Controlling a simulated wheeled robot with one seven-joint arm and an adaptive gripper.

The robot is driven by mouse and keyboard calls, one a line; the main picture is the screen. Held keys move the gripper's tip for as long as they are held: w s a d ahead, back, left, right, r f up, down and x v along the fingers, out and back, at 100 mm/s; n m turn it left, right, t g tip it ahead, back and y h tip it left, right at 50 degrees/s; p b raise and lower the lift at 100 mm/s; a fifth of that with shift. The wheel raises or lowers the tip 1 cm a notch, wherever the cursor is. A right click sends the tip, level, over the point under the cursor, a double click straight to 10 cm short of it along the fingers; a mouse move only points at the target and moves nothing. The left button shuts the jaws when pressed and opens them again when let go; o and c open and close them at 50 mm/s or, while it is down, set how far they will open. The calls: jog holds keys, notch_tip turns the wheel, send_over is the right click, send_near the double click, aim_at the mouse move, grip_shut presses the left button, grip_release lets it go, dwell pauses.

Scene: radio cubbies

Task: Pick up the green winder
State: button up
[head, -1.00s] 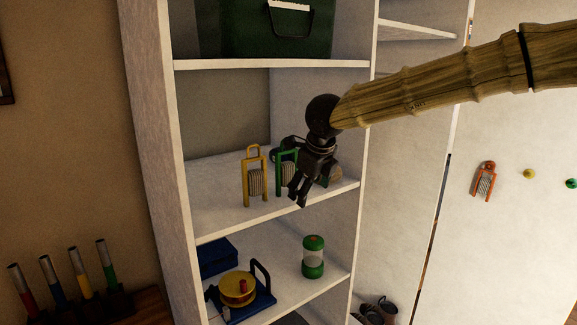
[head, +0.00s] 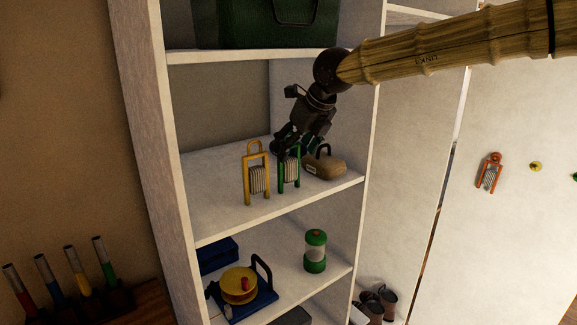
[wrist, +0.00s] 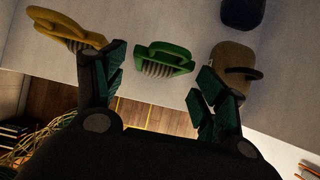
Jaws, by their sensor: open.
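The green winder (head: 283,175) stands upright on the middle shelf, a green frame with pale cord wound on it. Its upper part is hidden behind my gripper (head: 295,150) in the head view. In the wrist view the green winder (wrist: 163,60) lies ahead, between and just beyond the two fingertips of my gripper (wrist: 157,72). The fingers are spread apart and hold nothing. I cannot tell whether either finger touches the winder.
A yellow winder (head: 257,180) stands close left of the green one. A tan bag-like object with a dark handle (head: 326,166) sits close right. The shelf above (head: 265,55) and the cubby's left wall (head: 150,130) bound the space. The shelf front (head: 280,208) is clear.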

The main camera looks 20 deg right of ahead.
aim_at(289, 157)
jog(key=p+x, duration=0.2)
jog(key=x, duration=0.3)
jog(key=shift+w+r, duration=0.1)
jog(key=shift+r, duration=0.05)
jog(key=c, duration=0.8)
